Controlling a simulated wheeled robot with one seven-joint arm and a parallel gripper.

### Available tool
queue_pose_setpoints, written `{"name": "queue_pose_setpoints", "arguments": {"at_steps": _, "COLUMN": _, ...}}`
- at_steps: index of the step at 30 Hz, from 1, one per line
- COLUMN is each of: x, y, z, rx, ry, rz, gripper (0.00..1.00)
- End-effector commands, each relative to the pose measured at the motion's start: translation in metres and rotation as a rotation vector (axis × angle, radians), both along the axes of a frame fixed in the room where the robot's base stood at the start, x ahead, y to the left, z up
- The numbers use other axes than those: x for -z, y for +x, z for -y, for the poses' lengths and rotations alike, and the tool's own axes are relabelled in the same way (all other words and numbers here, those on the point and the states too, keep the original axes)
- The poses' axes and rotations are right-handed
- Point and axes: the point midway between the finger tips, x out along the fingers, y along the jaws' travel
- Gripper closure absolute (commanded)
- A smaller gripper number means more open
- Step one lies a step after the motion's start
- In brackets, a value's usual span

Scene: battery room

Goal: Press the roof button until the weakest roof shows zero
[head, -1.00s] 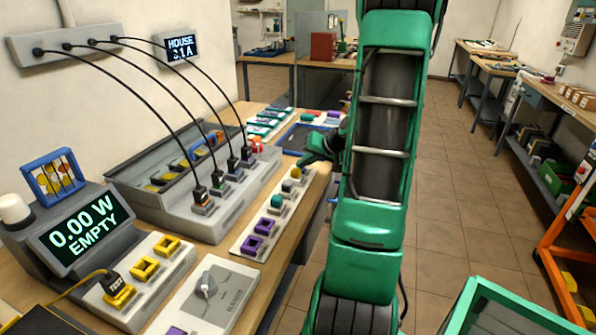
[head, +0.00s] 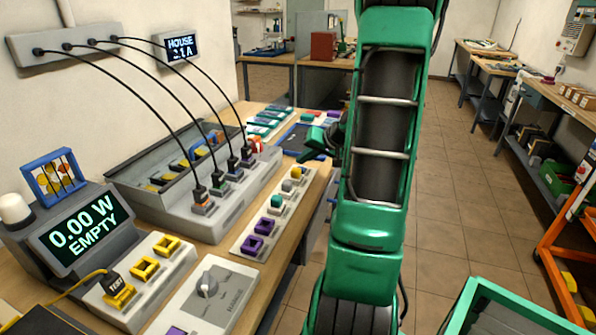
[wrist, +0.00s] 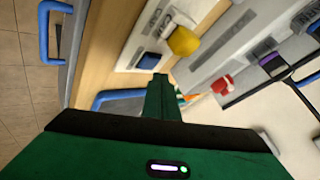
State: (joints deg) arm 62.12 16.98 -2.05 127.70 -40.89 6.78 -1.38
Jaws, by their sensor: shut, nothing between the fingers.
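A pale strip (head: 245,247) on the bench carries two purple sockets (head: 264,225), a teal button (head: 277,201), a grey button (head: 287,186) and a yellow one (head: 296,172). I cannot tell which is the roof button. My gripper (head: 312,147) is shut and empty, past the strip's far end. In the wrist view its fingertips (wrist: 160,80) point towards a blue button (wrist: 149,61) and a yellow dome (wrist: 184,41), apparently apart from both. The tester display (head: 83,230) reads 0.00 W EMPTY. The HOUSE display (head: 181,46) ends in 1A; a cable hides part of it.
A grey charger box (head: 215,222) with several cabled plugs stands behind the strip. A dial box (head: 205,300) is in front. Teal and white packs (head: 268,122) lie at the far bench end. The aisle floor (head: 450,220) right of my arm is clear.

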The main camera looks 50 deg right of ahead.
Motion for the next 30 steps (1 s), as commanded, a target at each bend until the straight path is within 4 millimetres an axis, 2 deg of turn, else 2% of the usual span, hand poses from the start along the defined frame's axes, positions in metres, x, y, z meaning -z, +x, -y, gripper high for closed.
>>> {"name": "queue_pose_setpoints", "arguments": {"at_steps": 18, "x": -0.047, "y": 0.0, "z": 0.0, "rx": -0.001, "ry": -0.002, "rz": 0.001, "gripper": 1.0}}
{"name": "queue_pose_setpoints", "arguments": {"at_steps": 30, "x": -0.049, "y": 0.0, "z": 0.0, "rx": 0.0, "ry": 0.0, "rz": 0.0, "gripper": 1.0}}
